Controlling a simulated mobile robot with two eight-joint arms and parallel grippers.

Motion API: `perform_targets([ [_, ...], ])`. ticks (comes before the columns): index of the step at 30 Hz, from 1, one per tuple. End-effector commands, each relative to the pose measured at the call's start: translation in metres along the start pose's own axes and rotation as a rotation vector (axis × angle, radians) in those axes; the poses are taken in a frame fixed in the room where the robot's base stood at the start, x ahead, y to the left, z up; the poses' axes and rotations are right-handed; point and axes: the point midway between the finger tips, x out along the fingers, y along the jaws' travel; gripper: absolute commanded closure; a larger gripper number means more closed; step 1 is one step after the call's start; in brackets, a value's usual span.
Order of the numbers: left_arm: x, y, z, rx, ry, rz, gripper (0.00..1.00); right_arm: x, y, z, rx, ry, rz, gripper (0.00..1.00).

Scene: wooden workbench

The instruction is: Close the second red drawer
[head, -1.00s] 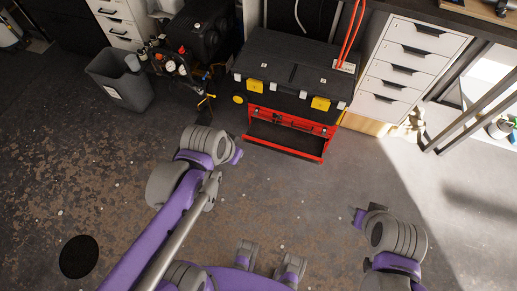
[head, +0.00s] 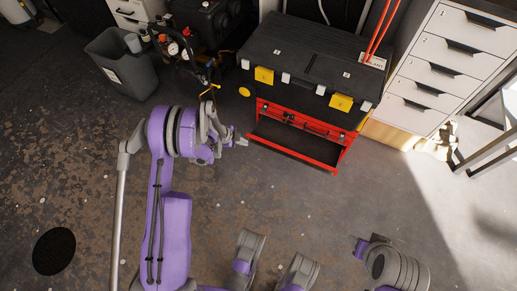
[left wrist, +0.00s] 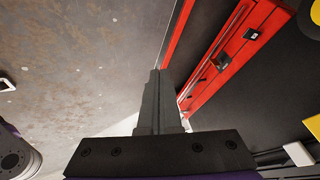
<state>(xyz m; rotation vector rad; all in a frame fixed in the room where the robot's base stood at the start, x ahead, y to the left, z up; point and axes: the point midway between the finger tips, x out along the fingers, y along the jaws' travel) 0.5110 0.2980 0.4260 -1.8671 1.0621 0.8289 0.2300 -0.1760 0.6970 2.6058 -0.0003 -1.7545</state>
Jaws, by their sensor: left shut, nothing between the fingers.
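A red drawer (head: 296,156) is pulled out at the bottom of the red tool chest (head: 318,126), with its dark, empty-looking inside showing. The red drawer front above it is shut. My left gripper (head: 241,142) is low, just beside the left front corner of the open drawer; I cannot tell whether it touches. In the left wrist view, the fingers of my left gripper (left wrist: 158,100) are together and empty. The red rim of the open drawer (left wrist: 179,34) runs beside and beyond the fingertips. My right arm shows at the bottom right, but its gripper fingers do not.
A black toolbox (head: 308,60) with yellow latches sits on the red chest. A white drawer cabinet (head: 443,65) stands to the right. A grey bin (head: 122,65) and a compressor (head: 185,45) stand to the left. The floor before the chest is clear.

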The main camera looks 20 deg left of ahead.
Motion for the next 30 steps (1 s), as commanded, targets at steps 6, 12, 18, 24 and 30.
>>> perform_targets([
  [6,0.061,0.025,0.056,0.140,0.039,-0.022,1.00,0.026,0.000,0.007,0.000,-0.008,0.000,0.50],
  [12,0.077,0.030,0.063,0.175,0.049,-0.028,1.00,0.030,0.000,0.007,0.000,-0.009,0.000,0.50],
  [18,0.111,0.029,0.061,0.175,0.049,-0.026,1.00,0.039,0.000,0.010,0.000,-0.010,0.000,0.50],
  [24,0.155,0.028,0.058,0.175,0.049,-0.026,1.00,0.050,0.000,0.012,0.000,-0.011,0.000,0.50],
  [30,0.178,0.010,0.054,0.173,0.048,-0.028,1.00,0.057,0.000,0.013,0.000,-0.011,0.000,0.50],
])
